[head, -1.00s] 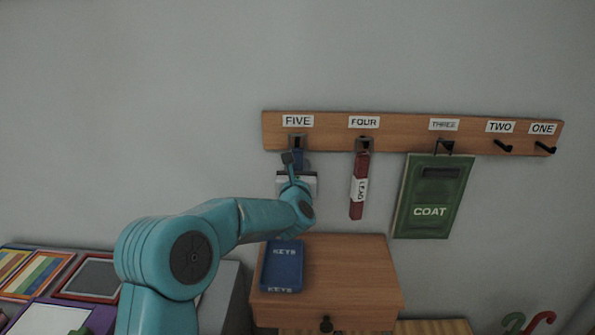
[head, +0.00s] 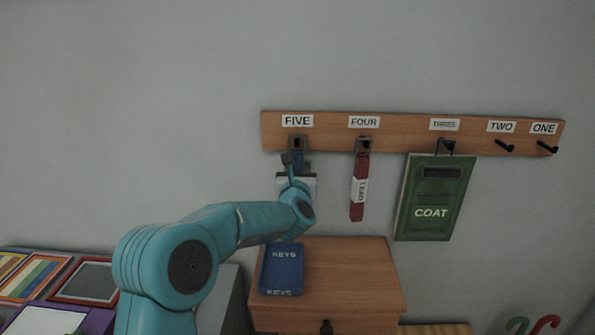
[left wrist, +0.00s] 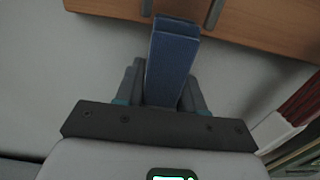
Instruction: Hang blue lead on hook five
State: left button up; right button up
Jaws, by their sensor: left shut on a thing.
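The blue lead (left wrist: 172,60) is held upright between the fingers of my left gripper (left wrist: 162,85), which is shut on it. In the head view my left gripper (head: 296,170) is just below the FIVE label, and the top of the blue lead (head: 298,157) shows at hook five (head: 298,143). A dark loop end is at the hook. I cannot tell whether the hook passes through it. My right gripper is not in view.
On the wooden rack (head: 400,131), a red lead (head: 359,187) hangs on hook four and a green coat panel (head: 430,198) on hook three. Hooks two and one are bare. A blue keys tray (head: 282,269) lies on the wooden cabinet (head: 345,275) below.

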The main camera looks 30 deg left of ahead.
pick_arm(q)
jog(key=o, duration=1.2)
jog(key=shift+c, duration=0.2)
jog(key=b+v, duration=0.5)
jog(key=v, duration=1.1)
jog(key=shift+s+d, duration=0.15)
